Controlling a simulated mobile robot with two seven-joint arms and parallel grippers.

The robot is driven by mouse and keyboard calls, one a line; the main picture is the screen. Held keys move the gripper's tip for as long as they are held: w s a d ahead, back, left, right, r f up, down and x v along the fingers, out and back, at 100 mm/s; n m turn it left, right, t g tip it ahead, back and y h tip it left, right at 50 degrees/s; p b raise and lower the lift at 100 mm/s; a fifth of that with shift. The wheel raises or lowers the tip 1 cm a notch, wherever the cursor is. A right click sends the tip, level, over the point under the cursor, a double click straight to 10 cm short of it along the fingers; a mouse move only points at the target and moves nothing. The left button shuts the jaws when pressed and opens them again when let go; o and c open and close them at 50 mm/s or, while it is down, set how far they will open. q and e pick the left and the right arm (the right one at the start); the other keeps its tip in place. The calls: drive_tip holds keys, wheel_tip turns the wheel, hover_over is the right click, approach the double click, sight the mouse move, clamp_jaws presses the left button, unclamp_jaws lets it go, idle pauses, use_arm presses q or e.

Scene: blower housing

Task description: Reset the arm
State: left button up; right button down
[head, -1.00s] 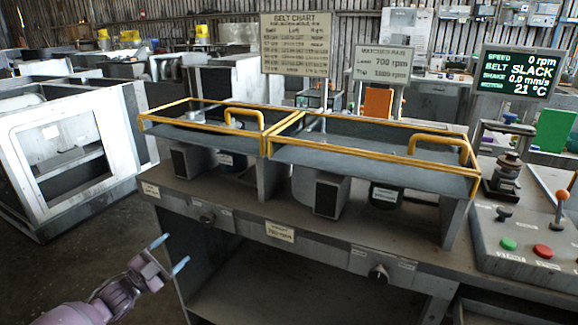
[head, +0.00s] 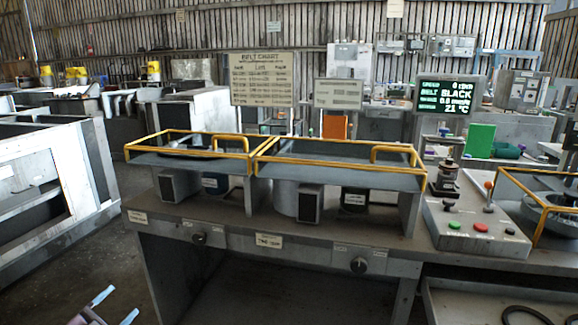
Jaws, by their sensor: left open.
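My left gripper (head: 116,306) is low at the left of the head view, with its two pale-blue fingertips spread apart and nothing between them. It is in front of the bench (head: 215,222), below its top and to the left of its front legs. Most of the gripper body and the arm are cut off by the bottom edge. My right gripper is not in view.
Two yellow-railed guards (head: 335,160) stand on the bench. A control panel (head: 470,220) with green and red buttons is to their right, below a display (head: 447,95). A pale machine frame (head: 60,195) stands at left. Floor shows between.

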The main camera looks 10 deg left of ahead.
use_arm(q)
drive_tip(key=s+d+f+n+g+y+p, duration=0.3)
drive_tip(key=s+d+f+n+g+y, duration=0.35)
drive_tip(key=d, duration=0.45)
drive_tip(key=s+d+n+g+p, duration=0.1)
drive_tip(key=s+d+n+p, duration=0.1)
drive_tip(key=s, duration=0.9)
drive_tip(key=s+d+f+n+g+y+p, duration=0.1)
drive_tip(key=s+d+n+p, duration=0.1)
drive_tip(key=s+d+n, duration=0.2)
drive_tip(key=s+d, duration=0.3)
drive_tip(key=s, duration=0.5)
drive_tip(key=shift+s+d+p, duration=0.2)
drive_tip(key=shift+p, duration=0.1)
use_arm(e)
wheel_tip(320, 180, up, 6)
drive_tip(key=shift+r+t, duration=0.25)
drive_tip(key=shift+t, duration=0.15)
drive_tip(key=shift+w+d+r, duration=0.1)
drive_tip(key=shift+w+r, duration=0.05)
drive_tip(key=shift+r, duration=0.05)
